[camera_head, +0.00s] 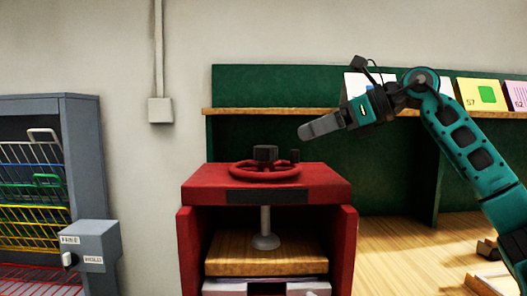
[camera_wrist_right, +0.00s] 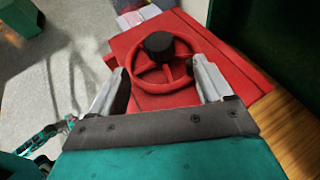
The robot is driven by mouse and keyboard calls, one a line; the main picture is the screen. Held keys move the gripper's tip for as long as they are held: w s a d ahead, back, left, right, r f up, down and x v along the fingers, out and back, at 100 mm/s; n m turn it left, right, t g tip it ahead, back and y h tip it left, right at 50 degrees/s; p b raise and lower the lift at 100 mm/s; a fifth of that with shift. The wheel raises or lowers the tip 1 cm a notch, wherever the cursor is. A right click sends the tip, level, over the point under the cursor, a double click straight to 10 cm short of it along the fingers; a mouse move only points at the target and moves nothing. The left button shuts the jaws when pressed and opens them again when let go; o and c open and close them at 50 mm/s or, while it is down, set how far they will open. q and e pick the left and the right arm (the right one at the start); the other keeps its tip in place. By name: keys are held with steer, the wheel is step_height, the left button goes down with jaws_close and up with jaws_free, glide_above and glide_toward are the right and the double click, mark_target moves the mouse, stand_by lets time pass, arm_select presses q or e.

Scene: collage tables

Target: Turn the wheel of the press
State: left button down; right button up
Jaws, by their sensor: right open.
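The press (camera_head: 330,181) is a red frame in the middle of the head view. Its red spoked wheel (camera_head: 262,179) lies flat on top, with a black hub and a small dark upright handle on the right of its rim. A grey spindle (camera_head: 265,222) runs down to a wooden board (camera_head: 265,256). My right gripper (camera_head: 304,131) is above and slightly right of the wheel, apart from it. In the right wrist view the wheel (camera_wrist_right: 161,88) shows between the spread, empty fingers of my right gripper (camera_wrist_right: 163,86). My left gripper is not identifiable.
A green shelf unit (camera_head: 260,86) with a wooden ledge stands behind, holding coloured cards (camera_head: 480,94). A wooden tabletop (camera_head: 395,245) is right of the press. At left are a grey rack (camera_head: 85,150) of coloured wire trays and a grey switch box (camera_head: 95,240).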

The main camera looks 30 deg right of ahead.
mark_target(269, 147)
steer(key=x, duration=1.2)
steer(key=shift+a+r, duration=0.1)
steer(key=shift+a, duration=0.05)
steer(key=c, duration=1.4)
steer(key=shift+s, duration=0.1)
